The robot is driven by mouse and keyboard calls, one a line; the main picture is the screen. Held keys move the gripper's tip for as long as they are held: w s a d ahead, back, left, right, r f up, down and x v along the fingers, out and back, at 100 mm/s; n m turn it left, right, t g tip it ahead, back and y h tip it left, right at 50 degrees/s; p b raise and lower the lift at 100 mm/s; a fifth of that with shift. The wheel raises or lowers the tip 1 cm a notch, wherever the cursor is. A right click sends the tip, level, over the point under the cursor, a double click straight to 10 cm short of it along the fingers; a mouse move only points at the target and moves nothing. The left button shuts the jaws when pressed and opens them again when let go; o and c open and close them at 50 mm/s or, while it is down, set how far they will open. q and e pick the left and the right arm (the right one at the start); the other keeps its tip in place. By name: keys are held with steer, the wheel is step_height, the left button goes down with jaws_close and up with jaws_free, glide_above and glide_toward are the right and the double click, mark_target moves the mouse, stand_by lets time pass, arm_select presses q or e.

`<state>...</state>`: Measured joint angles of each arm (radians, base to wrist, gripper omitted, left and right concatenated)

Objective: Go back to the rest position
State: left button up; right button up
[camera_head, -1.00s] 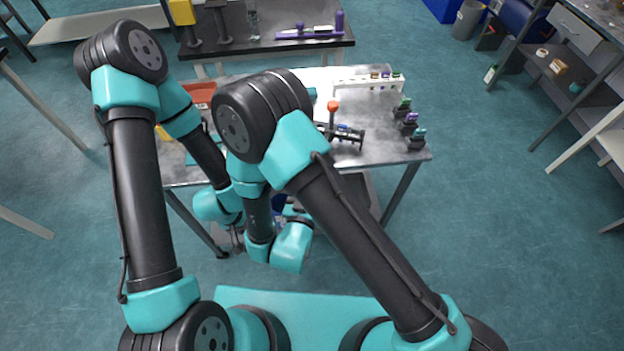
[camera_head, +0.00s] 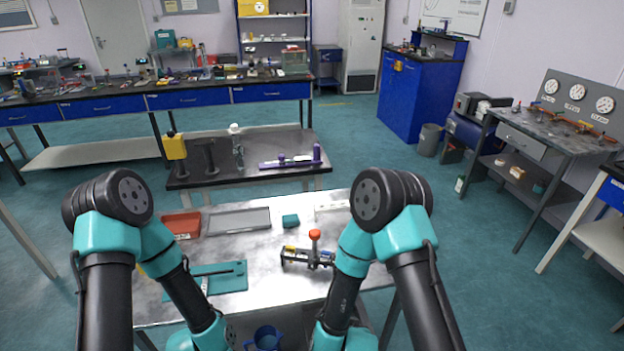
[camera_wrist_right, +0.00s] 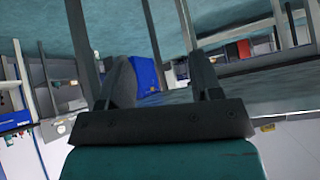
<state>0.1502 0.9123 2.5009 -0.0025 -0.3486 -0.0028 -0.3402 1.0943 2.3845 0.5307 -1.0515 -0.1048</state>
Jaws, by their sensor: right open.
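In the head view both of my arms are folded in front of the steel table (camera_head: 290,282), with their wrists low near its front edge. My left gripper is out of sight below the picture's bottom edge. My right gripper shows in the right wrist view (camera_wrist_right: 165,92); its two fingers stand apart with nothing between them. The head view does not show the right gripper's fingers.
On the steel table are a device with an orange knob (camera_head: 315,236), a teal board (camera_head: 228,280), a grey tray (camera_head: 238,220) and a red tray (camera_head: 182,224). A blue container (camera_head: 266,338) is low between my arms. A black-topped table (camera_head: 210,180) stands behind.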

steer(key=s+d+f+g+y, duration=0.3)
steer(key=s+d+g, duration=0.4)
steer(key=s+d, duration=0.3)
steer(key=shift+d+f+y, duration=0.25)
steer(key=shift+d+y, duration=0.05)
steer(key=shift+d, duration=0.95)
